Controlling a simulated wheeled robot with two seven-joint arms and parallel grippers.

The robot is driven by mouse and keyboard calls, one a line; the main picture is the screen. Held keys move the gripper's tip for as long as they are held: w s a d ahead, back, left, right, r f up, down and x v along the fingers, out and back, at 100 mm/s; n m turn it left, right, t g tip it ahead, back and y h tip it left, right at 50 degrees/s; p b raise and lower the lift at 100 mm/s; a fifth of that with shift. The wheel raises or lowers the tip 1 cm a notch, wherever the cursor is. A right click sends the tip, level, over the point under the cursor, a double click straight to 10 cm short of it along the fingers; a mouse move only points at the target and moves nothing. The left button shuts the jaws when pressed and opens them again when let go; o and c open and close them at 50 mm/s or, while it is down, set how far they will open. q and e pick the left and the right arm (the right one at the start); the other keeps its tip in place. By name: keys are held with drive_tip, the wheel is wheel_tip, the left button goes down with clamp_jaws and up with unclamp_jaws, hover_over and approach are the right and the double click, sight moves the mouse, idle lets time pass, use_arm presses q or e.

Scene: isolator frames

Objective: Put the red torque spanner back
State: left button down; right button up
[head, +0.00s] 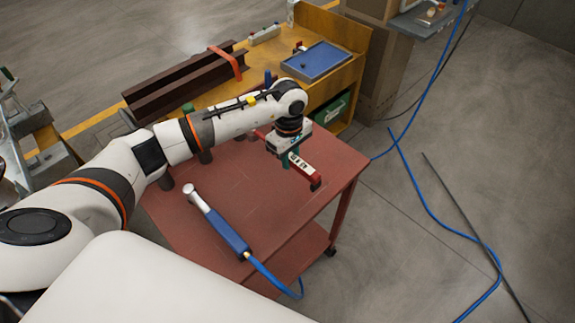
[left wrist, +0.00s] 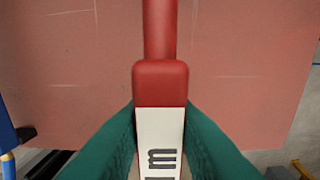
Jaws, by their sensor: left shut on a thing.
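The red torque spanner (head: 304,168) has a white label with dark lettering. My left gripper (head: 290,160) is shut on it, above the far right part of the red cart top (head: 255,190). In the left wrist view, the two teal fingers (left wrist: 160,140) press on both sides of the spanner's label section (left wrist: 160,85), and its red shaft runs up out of the picture. The red cart surface lies beneath it, and the gap is hard to judge. My right gripper is not in view.
A blue-handled tool (head: 226,232) with a blue hose lies on the cart's near part. Behind stands a wooden bench (head: 350,75) with a blue tray (head: 317,61), a dark steel beam (head: 180,86) and a green box (head: 331,109). Blue hose (head: 420,195) lies on the floor at right.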

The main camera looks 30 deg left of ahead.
use_arm(q)
drive_tip(key=shift+s+d+f, duration=0.15)
drive_tip(key=shift+s+f, duration=0.15)
drive_tip(key=shift+f, duration=0.45)
drive_tip(key=shift+w+f, duration=0.1)
drive_tip(key=shift+f, duration=0.25)
wheel_tip(320, 180, down, 4)
drive_tip(key=shift+w+r+p, duration=0.1)
drive_tip(key=shift+r+p, duration=0.15)
drive_tip(key=shift+p, duration=0.25)
drive_tip(key=shift+f, duration=0.1)
drive_tip(key=c, duration=1.3)
unclamp_jaws()
drive_tip(key=shift+o, duration=0.5)
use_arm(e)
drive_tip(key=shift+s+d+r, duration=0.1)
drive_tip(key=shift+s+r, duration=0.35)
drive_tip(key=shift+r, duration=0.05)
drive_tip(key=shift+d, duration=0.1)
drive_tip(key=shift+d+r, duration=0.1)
